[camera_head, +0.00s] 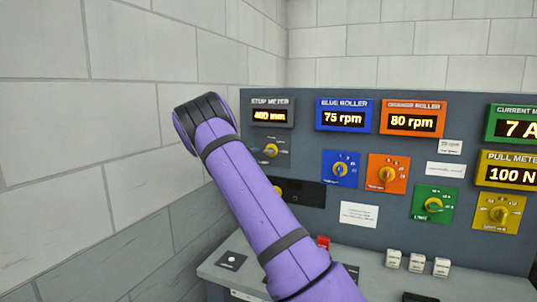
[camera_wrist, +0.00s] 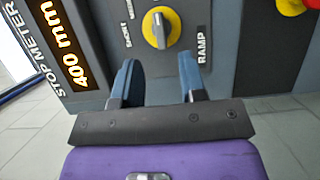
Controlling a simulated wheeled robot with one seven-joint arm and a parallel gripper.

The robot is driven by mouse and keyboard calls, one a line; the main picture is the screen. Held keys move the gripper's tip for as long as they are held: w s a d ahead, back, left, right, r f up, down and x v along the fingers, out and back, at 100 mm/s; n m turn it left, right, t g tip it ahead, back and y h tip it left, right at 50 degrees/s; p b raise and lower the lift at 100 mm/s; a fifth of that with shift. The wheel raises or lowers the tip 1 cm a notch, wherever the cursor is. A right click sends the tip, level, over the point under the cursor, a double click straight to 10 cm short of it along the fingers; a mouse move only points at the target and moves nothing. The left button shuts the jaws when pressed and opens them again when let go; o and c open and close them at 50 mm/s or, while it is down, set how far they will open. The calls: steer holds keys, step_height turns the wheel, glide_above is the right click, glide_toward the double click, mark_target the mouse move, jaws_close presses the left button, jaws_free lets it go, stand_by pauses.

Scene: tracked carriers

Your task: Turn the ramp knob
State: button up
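The ramp knob (camera_wrist: 157,28) is a yellow dial with a pale pointer on a grey plate marked RAMP, at the top middle of the wrist view. In the head view the ramp knob (camera_head: 270,150) sits under the stop meter, just right of my arm. My gripper (camera_wrist: 157,72) is open, its two blue-grey fingers apart with nothing between them. The knob shows beyond the gap between the fingertips, and I see no contact. In the head view the gripper is hidden by my purple arm.
The stop meter (camera_head: 271,113) reads 400 mm. Blue (camera_head: 341,168), orange (camera_head: 387,174), green (camera_head: 434,204) and yellow (camera_head: 498,212) knob plates stand to the right. A red button (camera_wrist: 291,6) on yellow shows in the wrist view. A block wall (camera_head: 90,130) is at left.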

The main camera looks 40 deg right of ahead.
mark_target(267, 153)
steer(key=d, duration=0.8)
steer(key=shift+d, duration=0.2)
jaws_close()
